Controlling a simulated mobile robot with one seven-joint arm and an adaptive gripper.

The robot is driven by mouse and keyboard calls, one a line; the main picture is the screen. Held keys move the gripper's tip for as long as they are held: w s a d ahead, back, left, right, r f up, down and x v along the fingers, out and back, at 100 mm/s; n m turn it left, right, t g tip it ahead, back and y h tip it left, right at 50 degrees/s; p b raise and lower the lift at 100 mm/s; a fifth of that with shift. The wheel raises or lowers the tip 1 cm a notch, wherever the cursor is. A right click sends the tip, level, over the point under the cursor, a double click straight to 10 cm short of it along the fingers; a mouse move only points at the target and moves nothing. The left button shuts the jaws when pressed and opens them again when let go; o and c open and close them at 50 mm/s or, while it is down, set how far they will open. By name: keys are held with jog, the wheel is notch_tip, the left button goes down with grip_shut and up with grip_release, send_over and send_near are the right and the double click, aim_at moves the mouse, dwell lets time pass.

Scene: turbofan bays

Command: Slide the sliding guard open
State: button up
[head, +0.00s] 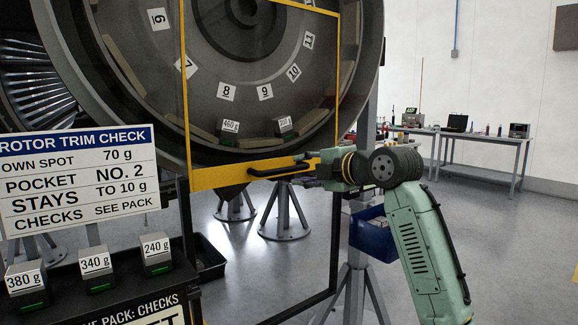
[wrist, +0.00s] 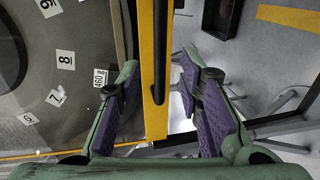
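The sliding guard (head: 225,176) is a clear panel in a yellow frame, standing in front of the large grey rotor. A black bar handle (head: 278,169) is fixed along its lower yellow rail. My gripper (head: 306,170) is at the right end of the handle in the head view. In the wrist view my gripper (wrist: 157,75) is open, with one purple-padded finger on each side of the yellow rail (wrist: 150,118) and the black handle (wrist: 159,55). Gaps show between the fingers and the handle. Finger depth relative to the handle is hard to tell.
Numbered labels and weights (head: 228,128) sit on the rotor (head: 150,85) behind the guard. A sign (head: 80,175) and a black rack (head: 60,282) with several weights stand at the left. A blue bin (head: 371,235) hangs near my arm. A bench (head: 480,137) stands far right.

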aim_at(289, 170)
jog(key=p+x, duration=0.1)
jog(key=x, duration=0.6)
jog(key=shift+w+p, duration=0.1)
jog(key=shift+p, duration=0.3)
jog(key=shift+c, duration=0.5)
grip_shut()
